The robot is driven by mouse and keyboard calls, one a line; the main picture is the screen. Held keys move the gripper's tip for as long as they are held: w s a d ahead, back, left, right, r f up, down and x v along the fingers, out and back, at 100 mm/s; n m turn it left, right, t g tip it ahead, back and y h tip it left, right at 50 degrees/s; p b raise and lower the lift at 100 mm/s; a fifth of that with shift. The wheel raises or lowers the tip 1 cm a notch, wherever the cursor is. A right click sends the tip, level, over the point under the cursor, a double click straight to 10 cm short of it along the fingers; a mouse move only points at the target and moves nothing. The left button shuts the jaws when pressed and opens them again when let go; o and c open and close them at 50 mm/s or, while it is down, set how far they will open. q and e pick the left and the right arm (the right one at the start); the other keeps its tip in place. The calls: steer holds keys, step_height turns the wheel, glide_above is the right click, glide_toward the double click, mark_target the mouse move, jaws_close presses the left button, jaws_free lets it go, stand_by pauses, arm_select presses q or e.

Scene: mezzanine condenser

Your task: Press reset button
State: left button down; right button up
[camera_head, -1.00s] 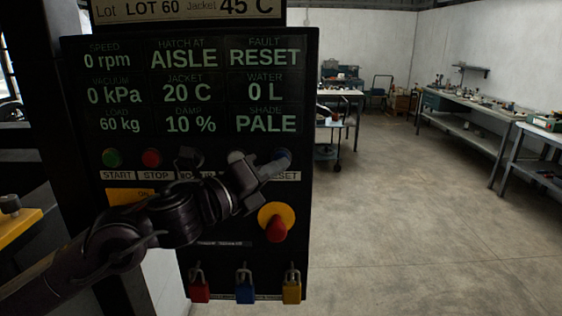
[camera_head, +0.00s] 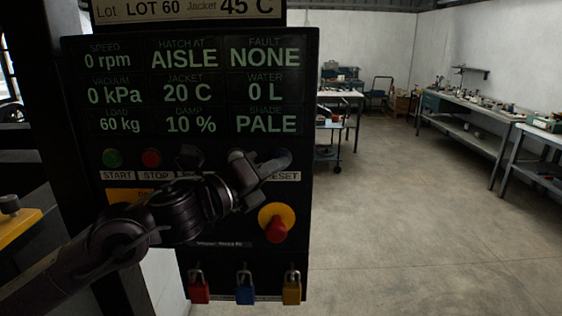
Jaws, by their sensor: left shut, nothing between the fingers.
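The control panel (camera_head: 75,70) is a dark upright box with a display. The display's FAULT field (camera_head: 265,57) reads NONE. The RESET label (camera_head: 289,176) shows in part at the right end of the button row. My left gripper (camera_head: 284,158) is shut, with nothing between its fingers. Its fingertips are over the spot above the label and hide most or all of the reset button; whether they touch it I cannot tell. My right gripper is not in view.
A green START button (camera_head: 112,158) and a red STOP button (camera_head: 151,158) are on the left of the row. A red knob on a yellow disc (camera_head: 277,221) is below my gripper. Several padlocks (camera_head: 245,290) hang beneath. Open floor (camera_head: 400,240) lies to the right.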

arm_select(q)
steer(key=shift+s, duration=0.15)
steer(key=shift+s+b, duration=0.3)
steer(key=shift+s, duration=0.4)
steer(key=shift+s, duration=0.1)
steer(key=shift+s+b, duration=0.45)
steer(key=shift+s, duration=1.95)
